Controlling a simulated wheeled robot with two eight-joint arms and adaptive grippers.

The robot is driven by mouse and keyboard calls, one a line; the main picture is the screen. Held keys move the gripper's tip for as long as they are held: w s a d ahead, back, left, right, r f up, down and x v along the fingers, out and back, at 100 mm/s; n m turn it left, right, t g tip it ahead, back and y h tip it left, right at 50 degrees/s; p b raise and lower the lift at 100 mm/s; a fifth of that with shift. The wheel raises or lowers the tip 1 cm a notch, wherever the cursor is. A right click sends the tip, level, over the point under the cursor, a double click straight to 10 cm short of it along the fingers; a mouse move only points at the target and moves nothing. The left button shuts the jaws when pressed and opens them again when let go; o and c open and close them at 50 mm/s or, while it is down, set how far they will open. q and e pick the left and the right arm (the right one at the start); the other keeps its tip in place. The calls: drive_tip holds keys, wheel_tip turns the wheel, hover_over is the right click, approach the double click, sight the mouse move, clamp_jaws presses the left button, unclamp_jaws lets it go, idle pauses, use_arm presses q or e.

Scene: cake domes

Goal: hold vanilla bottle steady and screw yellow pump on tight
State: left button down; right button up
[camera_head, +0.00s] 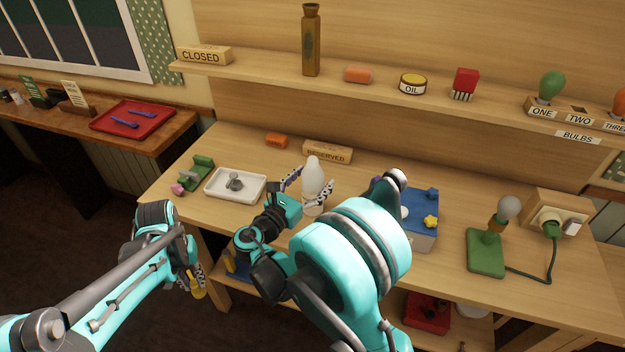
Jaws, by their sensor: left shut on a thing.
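A pale bottle-like thing with a rounded white top (313,175) stands upright on the table; I take it for the vanilla bottle, but no label can be read. My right gripper (308,188) has its fingers spread on either side of it, with a gap showing at the left finger. Its lower part is partly hidden by the gripper. My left gripper (191,283) is low in front of the table's left side, shut on a small yellow thing (199,291), likely the yellow pump. Most of that is hidden by the fingers. The two grippers are well apart.
A white tray (215,193) with a grey item lies left of the bottle. A RESERVED block (327,153) stands behind it. A green lamp base (486,262) with cord stands further right.

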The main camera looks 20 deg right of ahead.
drive_tip(key=v, duration=1.2)
drive_tip(key=shift+d, duration=0.1)
